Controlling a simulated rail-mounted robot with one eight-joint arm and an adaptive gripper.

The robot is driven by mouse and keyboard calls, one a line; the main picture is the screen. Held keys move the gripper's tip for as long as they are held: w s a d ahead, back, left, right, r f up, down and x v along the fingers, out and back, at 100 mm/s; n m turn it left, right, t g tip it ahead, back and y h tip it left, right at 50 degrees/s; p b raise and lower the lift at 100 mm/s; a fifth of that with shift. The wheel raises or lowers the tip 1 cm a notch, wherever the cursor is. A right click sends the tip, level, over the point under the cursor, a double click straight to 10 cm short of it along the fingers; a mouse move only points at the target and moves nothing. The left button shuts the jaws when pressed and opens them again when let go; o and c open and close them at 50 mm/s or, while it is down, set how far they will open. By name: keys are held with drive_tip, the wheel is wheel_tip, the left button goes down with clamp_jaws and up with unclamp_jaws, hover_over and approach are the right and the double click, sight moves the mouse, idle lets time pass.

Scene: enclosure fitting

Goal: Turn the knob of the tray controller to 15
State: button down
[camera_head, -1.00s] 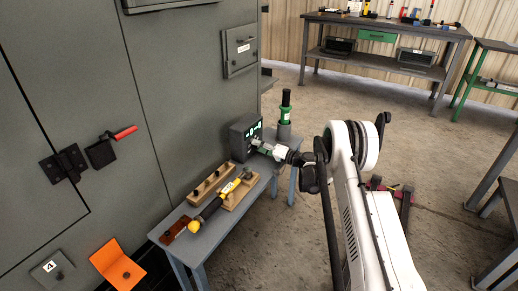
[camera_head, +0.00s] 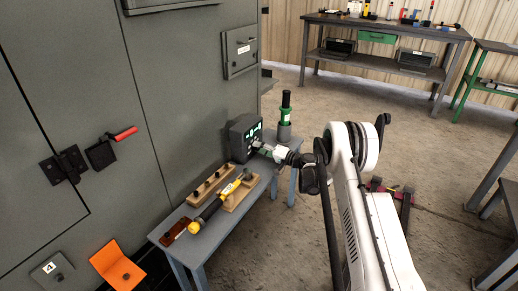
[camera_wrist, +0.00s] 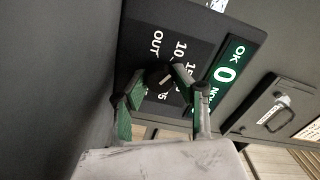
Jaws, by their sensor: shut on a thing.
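The tray controller (camera_head: 236,146) is a dark box with a lit green display at the far end of the narrow grey bench. In the wrist view its tilted face (camera_wrist: 135,52) carries the words OUT, 10 and 15, with a further label partly hidden. A green display strip (camera_wrist: 226,73) beside them reads OK, 0 and a cut-off word. My gripper (camera_wrist: 159,78) is shut on the dark knob (camera_wrist: 160,75), one green-and-grey finger on each side. A pale mark shows on the knob, but its exact setting is unclear. In the head view my gripper (camera_head: 262,147) meets the controller's front.
A green and black cylindrical tool (camera_head: 285,107) stands behind the controller. Wooden blocks (camera_head: 208,187), a yellow and black tool (camera_head: 215,205) and a red-brown piece (camera_head: 174,232) lie on the bench nearer me. The grey cabinet (camera_head: 185,80) rises along the left.

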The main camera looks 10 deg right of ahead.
drive_tip(key=m, duration=0.4)
drive_tip(key=shift+f+m, duration=0.1)
drive_tip(key=shift+m, duration=1.7)
drive_tip(key=c, duration=1.4)
unclamp_jaws()
drive_tip(key=v, duration=1.2)
drive_tip(key=shift+s, duration=0.1)
